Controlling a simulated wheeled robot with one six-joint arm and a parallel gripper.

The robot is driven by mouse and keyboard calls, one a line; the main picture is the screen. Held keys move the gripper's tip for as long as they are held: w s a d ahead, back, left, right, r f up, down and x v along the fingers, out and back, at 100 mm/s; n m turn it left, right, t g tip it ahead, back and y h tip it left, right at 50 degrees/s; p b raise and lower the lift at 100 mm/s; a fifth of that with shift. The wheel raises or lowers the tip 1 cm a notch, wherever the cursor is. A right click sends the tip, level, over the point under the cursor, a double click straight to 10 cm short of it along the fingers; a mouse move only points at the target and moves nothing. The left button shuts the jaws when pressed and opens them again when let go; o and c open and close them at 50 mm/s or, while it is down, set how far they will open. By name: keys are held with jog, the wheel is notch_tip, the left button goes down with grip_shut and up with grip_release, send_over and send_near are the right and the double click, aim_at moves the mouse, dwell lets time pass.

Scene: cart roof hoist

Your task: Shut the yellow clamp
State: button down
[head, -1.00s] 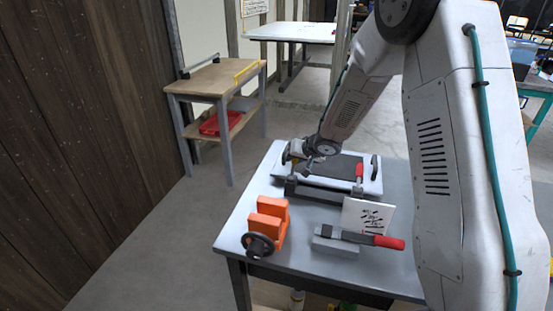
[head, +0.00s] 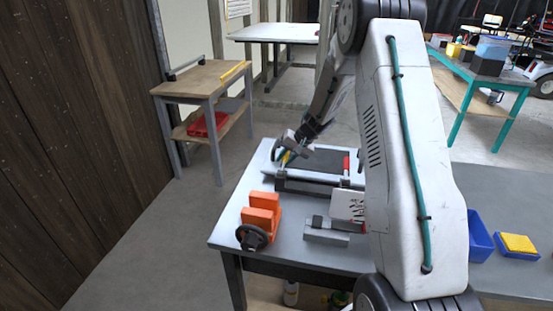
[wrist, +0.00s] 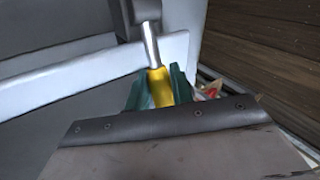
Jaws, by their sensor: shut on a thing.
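The yellow clamp's handle (wrist: 160,88) sits between the green fingers of my gripper (wrist: 160,92) in the wrist view. A bare metal rod runs from the handle up to a grey part of the clamp. In the head view my gripper (head: 288,154) is at the far left of a board fixture on the grey table, and a little of the yellow handle (head: 287,158) shows there, tilted. My gripper is shut on this handle. The clamp's base and tip are mostly hidden, so I cannot tell how far it is closed.
A red-handled clamp (head: 347,164) stands at the fixture's right. An orange vise (head: 262,212) and a grey block (head: 326,236) stand in front. A blue bin (head: 479,238) and yellow sponge (head: 518,243) are at right. A wooden bench (head: 205,76) stands behind left, with open floor between.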

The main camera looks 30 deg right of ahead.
jog(key=shift+d, duration=0.1)
dwell(0.4)
jog(key=c, duration=1.2)
grip_release()
jog(key=shift+f, duration=0.1)
jog(key=shift+c, duration=0.2)
jog(key=v, duration=0.7)
jog(key=shift+d+r, duration=0.15)
jog(key=shift+r, duration=0.15)
jog(key=shift+s, duration=0.1)
